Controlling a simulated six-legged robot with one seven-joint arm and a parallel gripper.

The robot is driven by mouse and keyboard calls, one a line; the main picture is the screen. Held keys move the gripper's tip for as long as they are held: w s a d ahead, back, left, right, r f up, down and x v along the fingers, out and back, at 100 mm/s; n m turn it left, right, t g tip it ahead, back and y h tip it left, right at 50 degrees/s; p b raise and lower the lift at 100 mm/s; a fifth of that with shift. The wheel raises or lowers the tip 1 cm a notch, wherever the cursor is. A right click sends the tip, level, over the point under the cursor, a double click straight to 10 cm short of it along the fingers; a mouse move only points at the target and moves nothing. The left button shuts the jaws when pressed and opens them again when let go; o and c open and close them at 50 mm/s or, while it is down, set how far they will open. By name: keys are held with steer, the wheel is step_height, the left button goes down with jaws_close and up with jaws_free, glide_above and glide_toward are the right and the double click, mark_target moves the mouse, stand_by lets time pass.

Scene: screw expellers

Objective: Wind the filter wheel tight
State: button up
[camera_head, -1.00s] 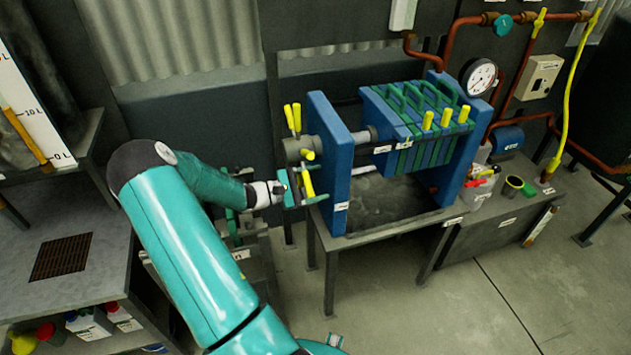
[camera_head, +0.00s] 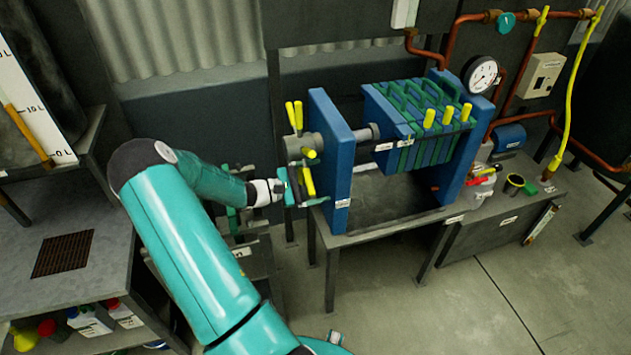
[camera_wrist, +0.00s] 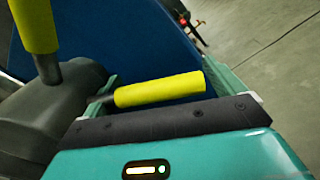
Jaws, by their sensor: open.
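The filter wheel (camera_head: 300,148) is a grey hub with several yellow-handled spokes on the left end of the blue filter press (camera_head: 331,150). My gripper (camera_head: 300,188) is at the lower side of the wheel, beside its lowest yellow handle (camera_head: 308,181). It is open, with its fingers either side of that handle as far as I can tell. In the wrist view this yellow handle (camera_wrist: 160,90) lies just beyond the dark edge of my gripper, between two teal fingers. Another yellow handle (camera_wrist: 36,22) and the grey hub (camera_wrist: 40,108) show at the left. Contact with the handle cannot be told.
Green and blue plates (camera_head: 415,125) stand packed in the press on a grey table. A pressure gauge (camera_head: 481,74) and copper pipes are at the back right. A bench with a floor grate (camera_head: 62,254) is at the left. The floor at the front right is clear.

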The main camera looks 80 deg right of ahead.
steer(key=v, duration=1.3)
steer(key=shift+w, duration=0.3)
steer(key=shift+a, duration=0.15)
steer(key=w+a+r+m+t+y, duration=0.15)
steer(key=w+a+r+t, duration=0.25)
steer(key=a, duration=0.5)
steer(key=w+a+r+t+y, duration=0.25)
steer(key=a+r+t, duration=0.2)
steer(key=a, duration=0.35)
steer(key=w+a+r+t+y, duration=0.1)
steer(key=w+a+r+t, duration=0.3)
steer(key=a, duration=0.5)
steer(key=s+a+r+t+y, duration=0.2)
steer(key=a+r+t, duration=0.2)
steer(key=a, duration=0.7)
steer(key=s+a+r+n+t+y, duration=0.1)
steer(key=s+a+r+t+y, duration=0.1)
steer(key=a+r+t, duration=0.2)
steer(key=a+r, duration=0.3)
steer(key=a, duration=0.4)
steer(key=shift+s+r, duration=0.15)
steer(key=shift+s, duration=0.1)
